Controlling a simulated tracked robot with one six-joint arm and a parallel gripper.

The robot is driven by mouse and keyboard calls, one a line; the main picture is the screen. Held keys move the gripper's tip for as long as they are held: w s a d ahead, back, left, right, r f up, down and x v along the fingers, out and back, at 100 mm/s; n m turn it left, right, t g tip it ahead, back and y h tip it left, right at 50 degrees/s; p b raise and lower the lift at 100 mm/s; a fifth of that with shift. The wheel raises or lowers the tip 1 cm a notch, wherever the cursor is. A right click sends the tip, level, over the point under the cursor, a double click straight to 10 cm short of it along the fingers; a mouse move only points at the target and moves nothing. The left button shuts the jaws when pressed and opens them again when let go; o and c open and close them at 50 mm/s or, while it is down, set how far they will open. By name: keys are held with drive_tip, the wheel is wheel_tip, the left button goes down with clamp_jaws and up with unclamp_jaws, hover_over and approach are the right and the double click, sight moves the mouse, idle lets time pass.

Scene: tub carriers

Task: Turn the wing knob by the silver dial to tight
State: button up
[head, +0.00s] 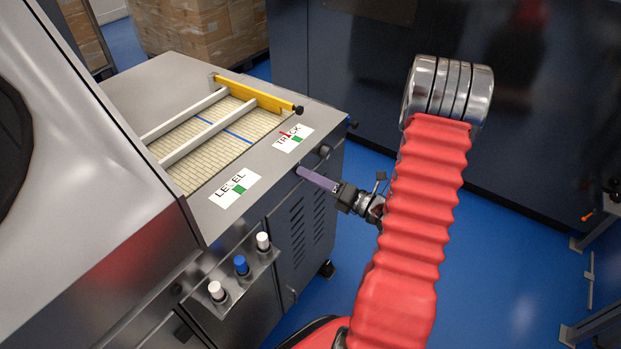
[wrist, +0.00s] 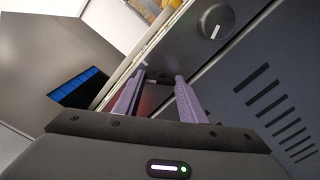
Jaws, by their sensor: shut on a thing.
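My gripper (head: 301,172) reaches the machine's front edge from the right, its purple fingers pointing at the front face below the LEVEL and TRACK labels. In the wrist view my gripper (wrist: 161,82) has its fingertips against the dark front panel, shut on what I take to be the wing knob. That knob is mostly hidden by the fingers, so its angle cannot be read. A dark round knob with a white line (wrist: 215,20) sits up and right of the fingers; it also shows in the head view (head: 323,151). I cannot make out a clearly silver dial.
The TRACK label (head: 293,138) has a red pointer and a green patch. The LEVEL label (head: 235,188) has a green patch. A belt with white rails (head: 190,130) runs on top. Blue floor lies right.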

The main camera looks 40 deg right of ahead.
drive_tip(key=m, duration=0.6)
drive_tip(key=shift+d+f+m, duration=0.1)
drive_tip(key=shift+m, duration=0.3)
drive_tip(key=o, duration=1.1)
drive_tip(key=shift+c, duration=0.2)
drive_tip(key=shift+s, duration=0.1)
drive_tip(key=v, duration=1.3)
drive_tip(key=shift+s+d, duration=0.15)
drive_tip(key=shift+s, duration=0.15)
